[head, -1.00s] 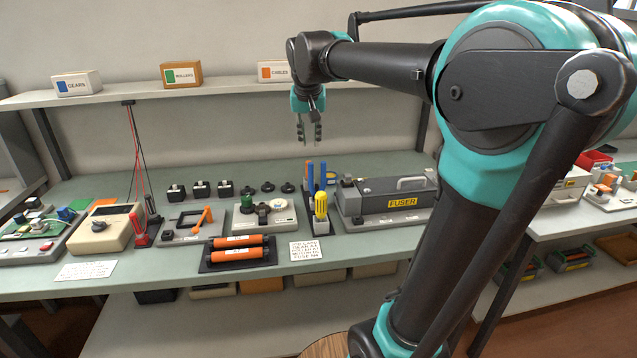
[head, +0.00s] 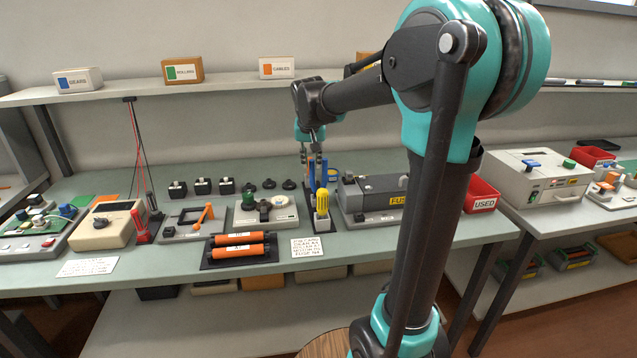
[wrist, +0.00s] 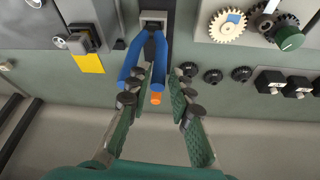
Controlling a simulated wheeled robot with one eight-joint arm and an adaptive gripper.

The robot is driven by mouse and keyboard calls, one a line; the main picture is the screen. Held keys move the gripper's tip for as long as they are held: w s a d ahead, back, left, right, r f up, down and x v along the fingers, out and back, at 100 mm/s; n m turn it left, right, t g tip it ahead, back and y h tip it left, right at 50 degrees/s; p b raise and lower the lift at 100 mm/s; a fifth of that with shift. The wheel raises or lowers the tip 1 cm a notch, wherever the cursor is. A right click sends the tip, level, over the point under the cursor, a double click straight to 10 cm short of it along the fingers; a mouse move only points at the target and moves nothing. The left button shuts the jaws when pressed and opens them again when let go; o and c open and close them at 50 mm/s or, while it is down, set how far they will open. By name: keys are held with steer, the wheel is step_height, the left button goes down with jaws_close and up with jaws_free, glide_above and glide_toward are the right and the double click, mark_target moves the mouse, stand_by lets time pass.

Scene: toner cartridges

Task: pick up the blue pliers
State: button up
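The blue pliers (head: 311,178) stand upright, handles up, in a dark holder on the bench in the head view. My gripper (head: 311,158) is over the pliers, pointing down. In the wrist view my gripper (wrist: 157,80) is open, with a finger to each side. The left finger overlaps the left handle in the picture; I cannot tell whether they touch. A yellow-handled tool (head: 322,201) stands in front of the pliers.
The grey fuser unit (head: 372,195) is close on the right. A gear tray (head: 265,214) is on the left, with small black parts (head: 226,186) behind it. Orange rollers (head: 238,245) and a white card (head: 307,247) lie in front. The shelf (head: 220,87) runs above the bench behind.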

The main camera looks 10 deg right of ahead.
mark_target(312, 165)
steer(key=x, duration=0.4)
steer(key=shift+w+f, duration=0.25)
steer(key=shift+f, duration=0.1)
steer(key=shift+c, duration=0.5)
jaws_close()
